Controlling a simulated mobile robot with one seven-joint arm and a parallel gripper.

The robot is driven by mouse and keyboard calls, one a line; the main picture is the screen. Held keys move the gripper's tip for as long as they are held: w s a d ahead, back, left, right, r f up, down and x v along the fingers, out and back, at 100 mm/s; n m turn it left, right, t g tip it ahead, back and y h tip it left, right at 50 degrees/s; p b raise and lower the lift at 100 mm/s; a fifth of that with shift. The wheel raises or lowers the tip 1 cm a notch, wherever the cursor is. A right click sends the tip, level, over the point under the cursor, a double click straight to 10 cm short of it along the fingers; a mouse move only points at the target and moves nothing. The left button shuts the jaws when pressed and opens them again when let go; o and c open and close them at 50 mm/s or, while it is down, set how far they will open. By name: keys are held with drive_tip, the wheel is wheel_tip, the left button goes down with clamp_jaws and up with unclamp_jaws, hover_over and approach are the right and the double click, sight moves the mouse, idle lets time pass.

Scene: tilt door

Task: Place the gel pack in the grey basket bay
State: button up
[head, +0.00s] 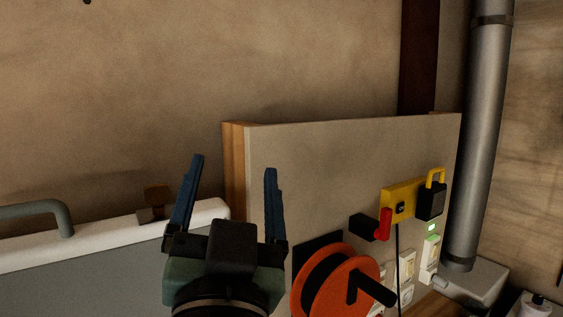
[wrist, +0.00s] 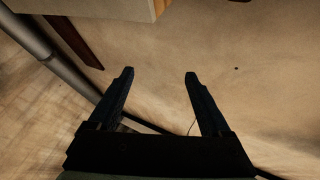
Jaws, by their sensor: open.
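My gripper (head: 235,165) is open and empty, with its two dark blue fingers pointing up in the head view. It is in front of the tan wall, between a grey panel with a white top edge and an upright board. In the wrist view my gripper (wrist: 160,74) also shows open, with only wall between its fingers. The grey panel (head: 110,284) has a grey-green bar handle (head: 65,217) at its upper left. I see no gel pack and no grey basket bay in either view.
The upright board (head: 340,160) carries an orange reel (head: 340,290), a yellow plate (head: 399,203) with a black padlock (head: 431,201), and sockets. A small brown block (head: 157,200) is at the white edge. A grey pipe (head: 484,130) runs up the right. The wall above is clear.

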drive_tip(key=s+d+r+n+t+h, duration=0.1)
drive_tip(key=s+d+r+t, duration=0.3)
drive_tip(key=s+r, duration=0.5)
drive_tip(key=shift+d+r+n+t+h, duration=0.3)
drive_tip(key=shift+d+r+n, duration=0.2)
drive_tip(key=shift+r, duration=0.25)
